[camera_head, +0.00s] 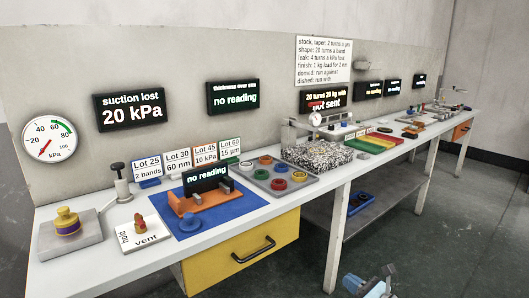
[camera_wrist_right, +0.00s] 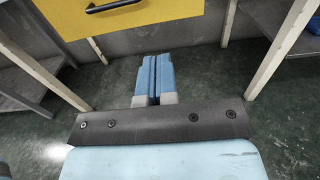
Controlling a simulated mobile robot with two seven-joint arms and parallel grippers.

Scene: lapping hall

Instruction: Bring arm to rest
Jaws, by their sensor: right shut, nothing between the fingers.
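My right gripper (camera_head: 358,284) shows at the bottom edge of the head view, in front of the bench and low over the floor. In the right wrist view its two blue fingers (camera_wrist_right: 153,72) lie side by side, closed together with nothing between them. They point toward the space under the yellow drawer (camera_wrist_right: 125,18). The gripper looks apart from the bench and its legs. My left gripper and arm are not in view.
The long white bench (camera_head: 100,272) carries a blue mat (camera_head: 238,203), a speckled block (camera_head: 315,153) and small instruments. The yellow drawer (camera_head: 225,265) hangs beneath it. Bench legs (camera_head: 337,240) and a lower shelf (camera_head: 385,205) stand nearby. The dark green floor (camera_head: 450,235) at right is clear.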

